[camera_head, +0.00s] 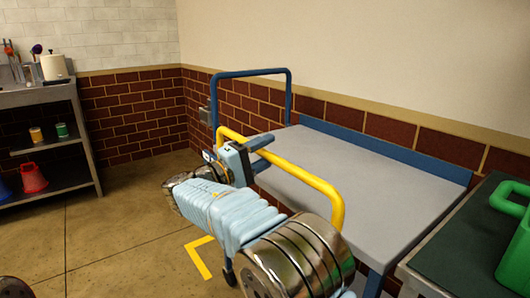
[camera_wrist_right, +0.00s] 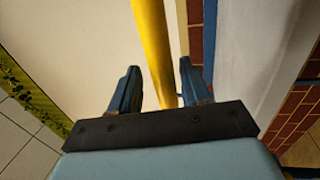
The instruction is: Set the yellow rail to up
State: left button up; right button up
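The yellow rail (camera_head: 295,172) is a bent tube along the near side of a grey-topped cart (camera_head: 370,180). Its bar runs from the left end toward the right and bends down behind my right arm. I cannot tell its exact tilt. My right gripper (camera_head: 262,153) is at the left part of the rail, with its blue fingers apart. In the right wrist view the yellow rail (camera_wrist_right: 153,45) passes between the two open fingers (camera_wrist_right: 158,92), with a gap on each side. My arm hides the rail's lower right part. My left gripper is not in view.
A blue rail (camera_head: 250,72) stands upright at the cart's far left end. A dark green-topped table (camera_head: 460,235) with a green can (camera_head: 515,250) is close at right. A shelf unit (camera_head: 85,150) stands at left. A yellow floor mark (camera_head: 198,260) lies on clear floor.

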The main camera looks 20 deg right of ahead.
jog(key=v, duration=1.4)
jog(key=shift+d, duration=0.1)
